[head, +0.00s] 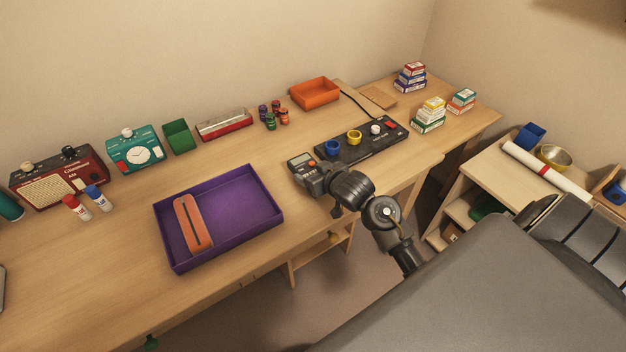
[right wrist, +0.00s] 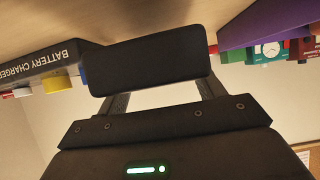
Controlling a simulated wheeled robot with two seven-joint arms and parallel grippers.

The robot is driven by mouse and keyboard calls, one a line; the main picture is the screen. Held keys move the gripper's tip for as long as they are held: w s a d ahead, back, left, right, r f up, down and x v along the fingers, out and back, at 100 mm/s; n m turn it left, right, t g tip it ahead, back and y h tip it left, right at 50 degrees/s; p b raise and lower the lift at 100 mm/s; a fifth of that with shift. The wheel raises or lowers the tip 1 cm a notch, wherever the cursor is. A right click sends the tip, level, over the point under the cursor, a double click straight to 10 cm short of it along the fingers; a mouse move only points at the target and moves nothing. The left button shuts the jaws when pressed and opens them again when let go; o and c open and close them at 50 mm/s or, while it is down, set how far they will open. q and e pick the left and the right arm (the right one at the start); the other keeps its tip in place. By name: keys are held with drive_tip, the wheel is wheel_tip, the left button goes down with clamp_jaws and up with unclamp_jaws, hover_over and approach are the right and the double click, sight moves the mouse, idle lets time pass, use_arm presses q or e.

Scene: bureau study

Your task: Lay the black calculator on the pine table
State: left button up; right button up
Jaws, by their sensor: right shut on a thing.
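The black calculator (head: 299,162) is in my right gripper (head: 318,180), with its grey display and orange keys showing in the head view. It is over the pale wooden table (head: 275,160), between the purple tray and the charger. In the right wrist view the calculator (right wrist: 150,58) is a plain dark slab across both fingers, which are shut on it. The table's surface (right wrist: 130,18) fills the top of that view. I cannot tell how large the gap between calculator and table is. My left gripper is not in view.
A purple tray (head: 240,205) holding an orange slotted piece (head: 192,224) lies left of the calculator. A black battery charger (head: 365,140) with coloured cups lies right of it. An orange tray (head: 315,92) and small jars (head: 270,115) stand behind. Bare wood shows in front of the jars.

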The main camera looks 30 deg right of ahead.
drive_tip(key=shift+w+f, duration=0.15)
drive_tip(key=shift+f, duration=0.05)
drive_tip(key=shift+w+d+f, duration=0.1)
drive_tip(key=shift+d+f, duration=0.05)
drive_tip(key=shift+f, duration=1.45)
drive_tip(key=shift+f, duration=0.2)
drive_tip(key=o, duration=1.1)
drive_tip(key=shift+r, duration=0.2)
drive_tip(key=p+v, duration=0.1)
drive_tip(key=v, duration=1.1)
